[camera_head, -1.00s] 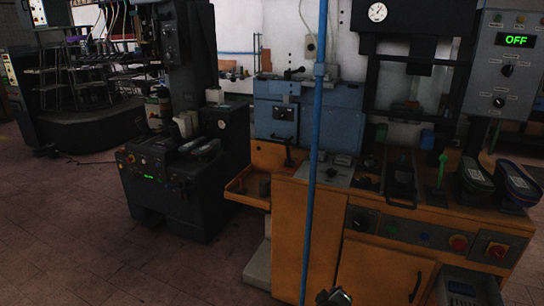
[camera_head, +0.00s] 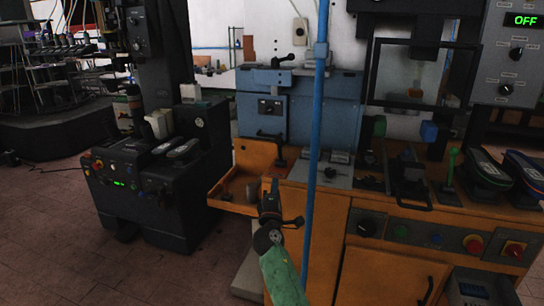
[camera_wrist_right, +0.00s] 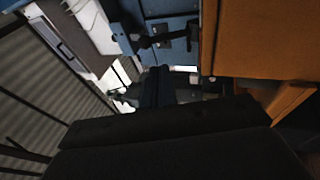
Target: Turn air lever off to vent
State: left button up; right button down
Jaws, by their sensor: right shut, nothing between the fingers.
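A small black lever (camera_head: 283,61) stands on top of the blue cabinet. A second upright black lever (camera_head: 281,151) stands at the left of the orange bench, and a green-handled lever (camera_head: 451,167) stands further right. No readable label shows which is the air lever. My right gripper (camera_head: 270,186) is shut and empty, in front of the bench's left tray and below the upright black lever, apart from all the levers. In the right wrist view the dark gripper (camera_wrist_right: 158,84) points toward the blue cabinet (camera_wrist_right: 166,30). My left gripper is not in view.
A blue vertical pipe (camera_head: 317,130) stands just right of my right gripper. The orange bench (camera_head: 330,215) carries a black framed press and two dark shoe forms (camera_head: 480,175). A control box (camera_head: 515,55) reads OFF. A dark machine (camera_head: 150,190) stands left; floor between is clear.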

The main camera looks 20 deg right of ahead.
aim_at(279, 149)
jog(key=shift+r, duration=0.1)
pick_arm(q)
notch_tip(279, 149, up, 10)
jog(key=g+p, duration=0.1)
jog(key=p, duration=0.1)
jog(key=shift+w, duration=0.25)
pick_arm(e)
jog(key=x, duration=1.4)
pick_arm(q)
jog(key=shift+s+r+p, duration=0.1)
jog(key=shift+p, duration=0.25)
